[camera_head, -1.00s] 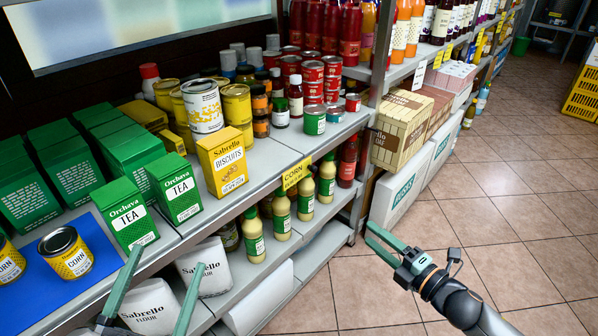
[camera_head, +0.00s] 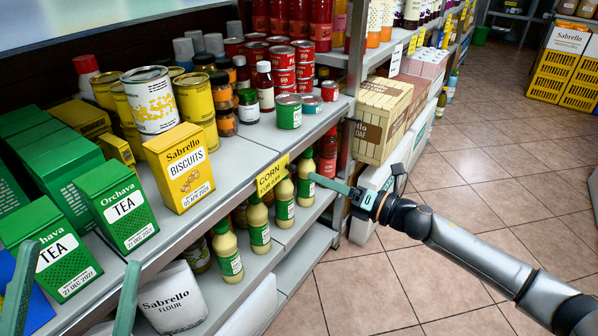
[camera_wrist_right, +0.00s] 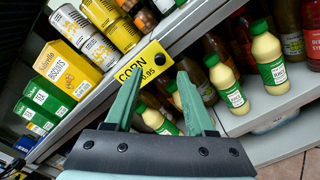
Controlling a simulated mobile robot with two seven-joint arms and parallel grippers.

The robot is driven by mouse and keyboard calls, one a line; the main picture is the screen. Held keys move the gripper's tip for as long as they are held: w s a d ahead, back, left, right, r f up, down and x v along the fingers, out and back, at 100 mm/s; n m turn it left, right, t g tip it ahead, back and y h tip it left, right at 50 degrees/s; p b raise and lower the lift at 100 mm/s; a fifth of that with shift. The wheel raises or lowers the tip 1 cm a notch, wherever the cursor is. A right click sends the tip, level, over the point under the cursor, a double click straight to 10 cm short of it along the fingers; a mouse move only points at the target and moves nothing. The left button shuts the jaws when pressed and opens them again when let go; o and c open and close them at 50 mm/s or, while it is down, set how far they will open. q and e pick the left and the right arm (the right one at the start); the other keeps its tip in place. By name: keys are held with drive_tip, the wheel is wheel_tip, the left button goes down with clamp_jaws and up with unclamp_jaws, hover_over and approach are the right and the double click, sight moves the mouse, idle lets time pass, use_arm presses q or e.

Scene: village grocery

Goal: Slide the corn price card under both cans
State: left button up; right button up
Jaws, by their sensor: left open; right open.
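The yellow corn price card (camera_head: 271,175) hangs on the shelf's front edge. It also shows in the right wrist view (camera_wrist_right: 143,64), just past my right fingertips. My right gripper (camera_head: 325,183) points at the shelf from the right, a little right of the card. In the right wrist view its two fingers (camera_wrist_right: 157,80) are spread and empty, and the left fingertip overlaps the card's lower edge; contact cannot be told. My left gripper (camera_head: 80,260) is open and empty in front of the tea boxes.
A yellow biscuits box (camera_head: 180,167) and green tea boxes (camera_head: 120,208) stand near the shelf edge. Mustard-coloured bottles (camera_head: 284,199) stand on the shelf below the card. A shelf post and cartons (camera_head: 380,115) are beyond my right gripper. The tiled floor at right is open.

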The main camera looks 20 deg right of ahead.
sight(296, 170)
drive_tip(key=x, duration=0.6)
drive_tip(key=shift+w+a, duration=0.25)
drive_tip(key=shift+w, duration=0.1)
clamp_jaws()
idle(1.1)
